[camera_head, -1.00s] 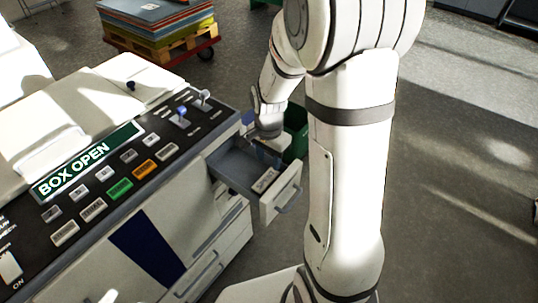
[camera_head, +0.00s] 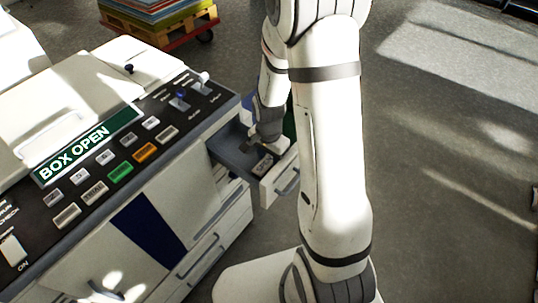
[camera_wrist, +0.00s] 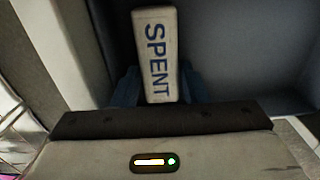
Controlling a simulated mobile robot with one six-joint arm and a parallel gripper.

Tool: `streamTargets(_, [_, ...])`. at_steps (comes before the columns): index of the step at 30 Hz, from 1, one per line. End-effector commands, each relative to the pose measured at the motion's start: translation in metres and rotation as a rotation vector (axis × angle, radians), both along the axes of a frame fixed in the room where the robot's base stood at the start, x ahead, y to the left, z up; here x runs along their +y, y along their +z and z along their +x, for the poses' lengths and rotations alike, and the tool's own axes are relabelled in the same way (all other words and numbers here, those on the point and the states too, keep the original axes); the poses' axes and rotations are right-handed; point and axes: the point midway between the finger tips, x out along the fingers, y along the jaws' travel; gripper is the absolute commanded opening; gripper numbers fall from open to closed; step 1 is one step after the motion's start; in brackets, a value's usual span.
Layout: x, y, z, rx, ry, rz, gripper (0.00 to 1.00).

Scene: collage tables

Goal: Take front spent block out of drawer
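The drawer (camera_head: 236,160) is pulled out of the right side of the white machine. A pale block (camera_head: 263,164) lies in it near its front panel. In the wrist view the block (camera_wrist: 156,30) shows blue letters reading SPENT. My gripper (camera_head: 266,146) is inside the drawer's outline, pointing down at the block. In the wrist view, blue fingers show on both sides of the block's lower end, with small dark gaps between, so the gripper looks open around it. The dark gripper body hides the block's near end. No other block is visible.
The machine's control panel (camera_head: 145,150) has several buttons and a sign reading BOX OPEN (camera_head: 88,146). A green bin (camera_head: 289,125) stands behind the drawer, mostly hidden by my arm. A pallet (camera_head: 150,32) with stacked sheets is at the back. Floor to the right is clear.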

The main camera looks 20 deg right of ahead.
Motion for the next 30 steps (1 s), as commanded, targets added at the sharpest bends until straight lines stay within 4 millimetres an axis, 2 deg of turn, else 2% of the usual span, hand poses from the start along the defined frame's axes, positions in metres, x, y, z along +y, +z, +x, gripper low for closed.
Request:
streamTargets(2, [0.000, 0.000, 0.000, 0.000, 0.000, 0.000, 0.37])
streamTargets(11, [0.000, 0.000, 0.000, 0.000, -0.001, 0.000, 0.12])
streamTargets(20, [0.002, 0.000, 0.003, 0.000, -0.001, 0.000, 0.12])
streamTargets(30, [0.020, 0.000, 0.017, -0.001, -0.003, 0.000, 0.12])
